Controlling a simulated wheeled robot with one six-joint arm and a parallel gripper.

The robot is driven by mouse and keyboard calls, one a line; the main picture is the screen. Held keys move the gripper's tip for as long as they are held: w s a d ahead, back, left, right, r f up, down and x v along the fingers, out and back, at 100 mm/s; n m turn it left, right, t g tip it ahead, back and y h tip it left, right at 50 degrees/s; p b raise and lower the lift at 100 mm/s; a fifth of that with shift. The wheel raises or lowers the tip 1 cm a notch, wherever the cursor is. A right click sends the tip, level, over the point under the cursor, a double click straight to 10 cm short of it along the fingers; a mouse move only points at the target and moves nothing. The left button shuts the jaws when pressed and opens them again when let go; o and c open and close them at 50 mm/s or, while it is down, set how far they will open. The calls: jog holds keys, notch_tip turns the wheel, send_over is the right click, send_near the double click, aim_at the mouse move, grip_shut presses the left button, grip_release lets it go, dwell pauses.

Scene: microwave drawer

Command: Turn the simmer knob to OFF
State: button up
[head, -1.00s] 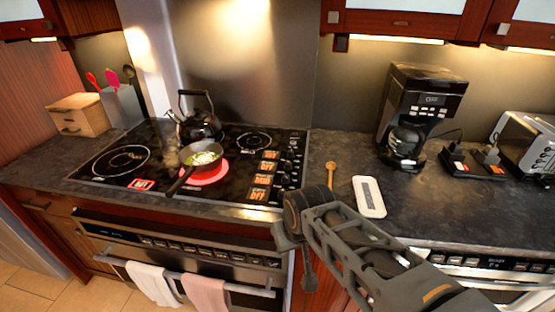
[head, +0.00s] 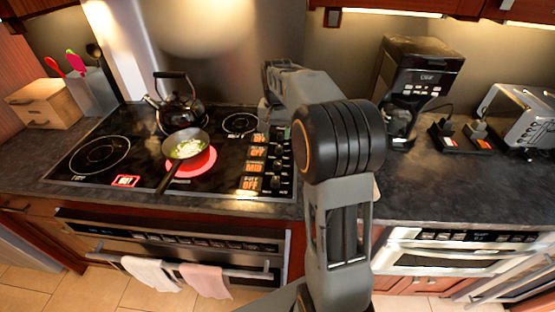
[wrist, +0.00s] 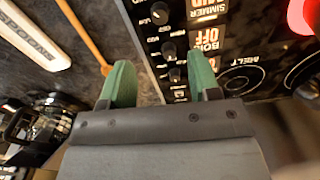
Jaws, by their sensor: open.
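The simmer knob (wrist: 160,13) is a small dark knob at the top of the wrist view, beside an orange label (wrist: 207,8) reading SIMMER with a partly cut-off word. In the head view that label reads MID (head: 254,167), and its knob (head: 276,167) is on the cooktop's right side. My gripper (wrist: 158,62) is open, with green fingers apart and nothing held. The boil knob (wrist: 168,50), labelled OFF, appears between the fingertips, with the simmer knob beyond them. In the head view my arm largely hides the gripper.
A pan of food (head: 189,146) sits on a glowing red burner, with a black kettle (head: 181,108) behind it. A wooden spoon (wrist: 85,40) and a white spoon rest (wrist: 35,32) lie beside the cooktop. A coffee maker (head: 417,75) stands to the right.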

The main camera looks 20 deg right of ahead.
aim_at(277, 162)
jog(key=f, duration=0.9)
jog(key=f+p, duration=0.1)
jog(key=f, duration=0.4)
jog(key=shift+w+d, duration=0.3)
jog(key=shift+w, duration=0.1)
jog(key=c, duration=0.9)
